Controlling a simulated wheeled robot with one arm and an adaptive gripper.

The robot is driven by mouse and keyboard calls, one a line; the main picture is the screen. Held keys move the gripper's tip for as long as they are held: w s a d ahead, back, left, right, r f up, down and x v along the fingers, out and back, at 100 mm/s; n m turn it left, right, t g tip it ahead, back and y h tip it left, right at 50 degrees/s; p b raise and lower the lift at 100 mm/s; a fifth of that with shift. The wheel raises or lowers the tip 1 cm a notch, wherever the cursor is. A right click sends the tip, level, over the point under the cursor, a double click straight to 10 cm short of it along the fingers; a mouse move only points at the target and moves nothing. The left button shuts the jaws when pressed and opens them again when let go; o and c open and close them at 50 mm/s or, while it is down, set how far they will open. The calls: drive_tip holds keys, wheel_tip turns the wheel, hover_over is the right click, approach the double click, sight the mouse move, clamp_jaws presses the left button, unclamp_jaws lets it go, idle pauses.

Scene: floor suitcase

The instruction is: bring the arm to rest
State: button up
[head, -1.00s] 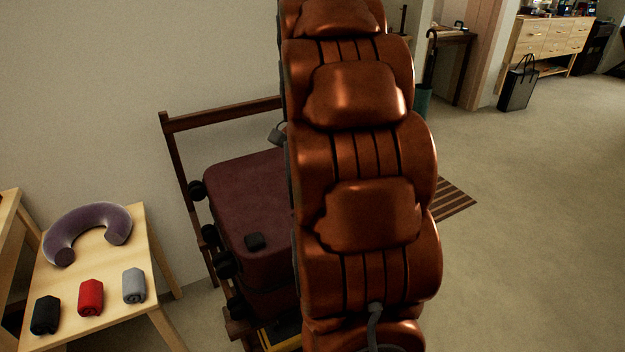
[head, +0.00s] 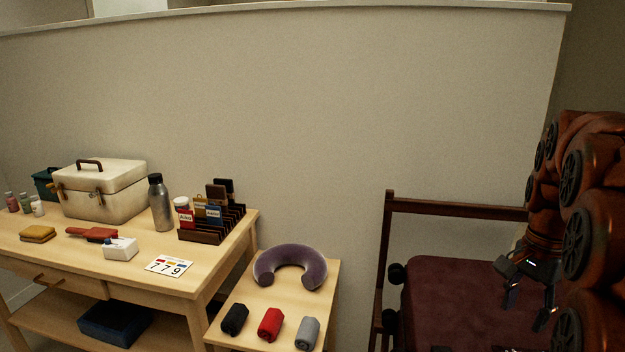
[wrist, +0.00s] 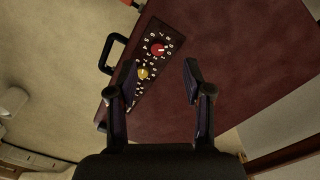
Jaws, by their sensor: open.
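My gripper (head: 528,312) is open and empty at the right of the head view, hanging above the maroon suitcase (head: 455,300). My arm is bent along the right edge of that view. In the wrist view my gripper (wrist: 160,78) has its two dark fingers spread apart, with the suitcase (wrist: 235,60) beneath. A dark dial panel with a red knob (wrist: 158,49) and a yellow knob (wrist: 143,73) shows around and between the fingers. A black handle (wrist: 112,52) juts from the suitcase's edge. I cannot tell the exact gap to the suitcase.
A dark wooden rack frame (head: 386,240) stands around the suitcase. A small table holds a purple neck pillow (head: 290,268) and black, red (head: 271,324) and grey rolls. A larger desk at left carries a cream case (head: 105,192), a bottle (head: 159,203) and a card rack (head: 212,222).

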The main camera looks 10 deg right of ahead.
drive_tip(key=s+a+f+n+g, duration=0.1)
drive_tip(key=s+a+f+n, duration=0.25)
drive_tip(key=a, duration=0.45)
drive_tip(key=s+a+f+n, duration=0.2)
drive_tip(key=a+n, duration=0.2)
drive_tip(key=a, duration=0.4)
drive_tip(key=s+a+f+n+g, duration=0.1)
drive_tip(key=s+a+f+n, duration=0.25)
drive_tip(key=s, duration=0.25)
drive_tip(key=s+a+f+n, duration=0.3)
drive_tip(key=s+a+n, duration=0.1)
drive_tip(key=s+a, duration=0.15)
drive_tip(key=s+p+v, duration=0.2)
drive_tip(key=p+v, duration=0.8)
drive_tip(key=s+r+p+v, duration=0.1)
drive_tip(key=s+p+v, duration=0.1)
drive_tip(key=p+v, duration=0.7)
drive_tip(key=shift+s+d+r+t+p, duration=0.2)
drive_tip(key=shift+s+r+t+p, duration=0.2)
drive_tip(key=shift+s+r, duration=0.25)
drive_tip(key=shift+w, duration=0.1)
